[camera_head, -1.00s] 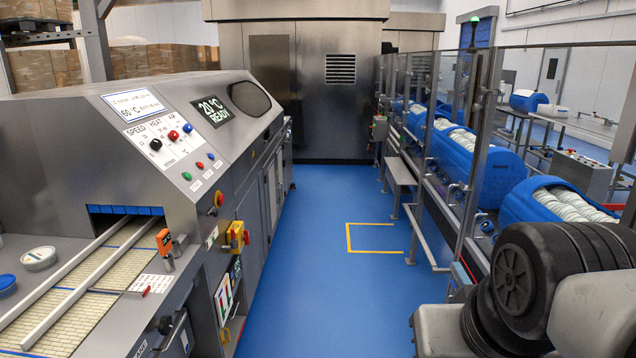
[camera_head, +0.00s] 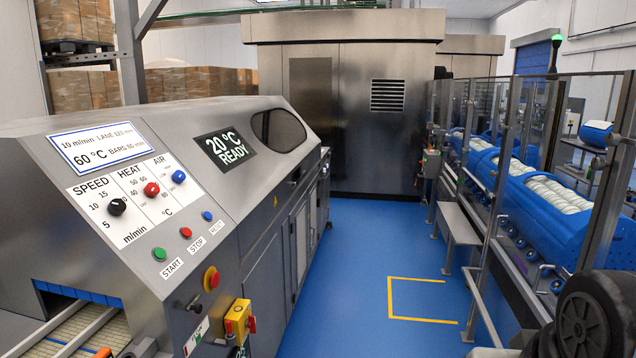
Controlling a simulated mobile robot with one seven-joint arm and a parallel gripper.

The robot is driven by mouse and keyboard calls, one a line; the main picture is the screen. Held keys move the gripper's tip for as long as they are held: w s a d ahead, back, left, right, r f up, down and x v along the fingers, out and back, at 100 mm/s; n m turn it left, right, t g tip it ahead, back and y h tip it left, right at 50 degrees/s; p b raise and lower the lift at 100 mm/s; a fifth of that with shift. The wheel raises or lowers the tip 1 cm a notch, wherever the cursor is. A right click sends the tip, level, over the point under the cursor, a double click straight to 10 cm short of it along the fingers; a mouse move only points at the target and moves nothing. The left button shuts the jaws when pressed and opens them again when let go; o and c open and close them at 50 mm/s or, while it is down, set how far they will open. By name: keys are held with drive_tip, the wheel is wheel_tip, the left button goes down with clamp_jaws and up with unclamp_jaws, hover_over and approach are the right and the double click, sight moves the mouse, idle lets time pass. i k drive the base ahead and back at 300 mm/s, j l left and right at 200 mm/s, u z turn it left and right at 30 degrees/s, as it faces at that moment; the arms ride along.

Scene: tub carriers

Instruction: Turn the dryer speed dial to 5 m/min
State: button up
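The black SPEED dial (camera_head: 117,207) is on the sloped white panel of the dryer (camera_head: 215,195) at the left. Marks 5, 10 and 15 and the label m/min stand around it; which mark its pointer faces is too small to tell. The display (camera_head: 98,146) above reads 10 m/min, LANE 125 mm, 60 °C and a BARS value. A red HEAT dial (camera_head: 151,189) and a blue AIR dial (camera_head: 179,176) sit to its right. My gripper is not in view.
Green START (camera_head: 160,255), red STOP (camera_head: 186,233) and blue RESET (camera_head: 207,216) buttons sit below the dials. A red knob (camera_head: 211,279) and a yellow switch box (camera_head: 239,318) stick out lower. Blue floor (camera_head: 350,260) is open between the dryer and the fenced blue tub line (camera_head: 540,205).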

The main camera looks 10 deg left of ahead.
sight(117, 207)
drive_tip(key=i+u, duration=0.4)
drive_tip(key=i+l+u, duration=0.15)
drive_tip(key=u, duration=0.3)
drive_tip(key=i+l+u, duration=0.25)
drive_tip(key=u, duration=0.15)
drive_tip(key=i+l+u, duration=0.15)
drive_tip(key=u, duration=0.3)
drive_tip(key=i+l+u, duration=0.15)
drive_tip(key=u, duration=0.3)
drive_tip(key=l+u, duration=0.4)
